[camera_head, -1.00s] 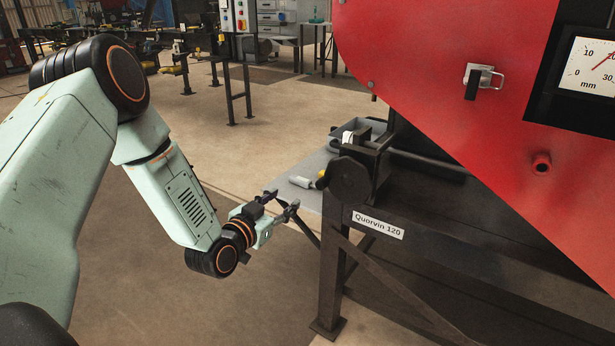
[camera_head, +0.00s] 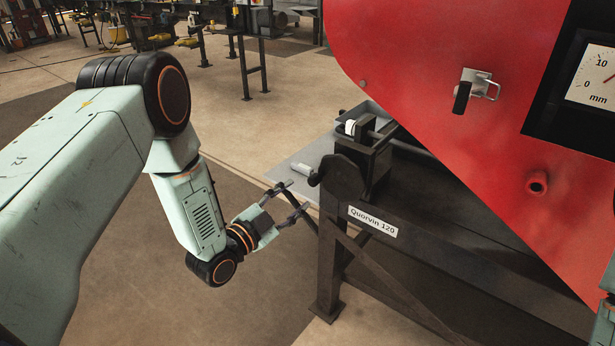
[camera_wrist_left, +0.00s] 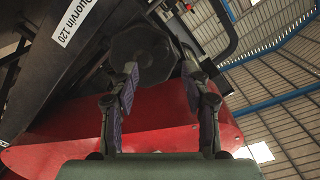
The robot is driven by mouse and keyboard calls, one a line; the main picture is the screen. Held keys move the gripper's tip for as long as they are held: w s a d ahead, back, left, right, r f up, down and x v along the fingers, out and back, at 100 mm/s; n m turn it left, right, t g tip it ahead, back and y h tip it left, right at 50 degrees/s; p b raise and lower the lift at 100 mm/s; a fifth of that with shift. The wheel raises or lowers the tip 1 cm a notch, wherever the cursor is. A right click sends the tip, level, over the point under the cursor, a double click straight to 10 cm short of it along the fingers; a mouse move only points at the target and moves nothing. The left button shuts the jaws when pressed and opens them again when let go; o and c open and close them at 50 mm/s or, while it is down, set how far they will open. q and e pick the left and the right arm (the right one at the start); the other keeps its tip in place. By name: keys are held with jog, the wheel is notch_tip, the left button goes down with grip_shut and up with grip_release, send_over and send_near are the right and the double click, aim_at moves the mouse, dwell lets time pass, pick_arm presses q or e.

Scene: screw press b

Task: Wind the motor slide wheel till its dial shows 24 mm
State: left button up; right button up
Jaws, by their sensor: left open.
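The dark round wheel (camera_head: 343,180) sits at the end of the slide on the black machine frame. A pale handle (camera_head: 304,172) sticks out to its left. In the left wrist view, the wheel (camera_wrist_left: 143,52) lies beyond the spread fingers (camera_wrist_left: 160,72). My right gripper is not in view.
A red guard (camera_head: 430,50) with a latch (camera_head: 474,90) overhangs the right side. The nameplate "Quorvin 120" (camera_head: 372,221) is on the black beam. A grey plate (camera_head: 315,160) lies behind the wheel.

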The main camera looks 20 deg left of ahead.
aim_at(311, 182)
pick_arm(q)
jog(key=b+x, duration=0.1)
jog(key=x, duration=0.5)
jog(key=shift+w+d+b, duration=0.15)
jog(key=shift+w+b, duration=0.05)
jog(key=shift+b, duration=0.15)
jog(key=shift+w, duration=0.4)
jog(key=shift+w+d, duration=0.1)
jog(key=shift+w, duration=0.05)
jog(key=shift+c, duration=0.3)
jog(key=c, duration=0.3)
grip_shut()
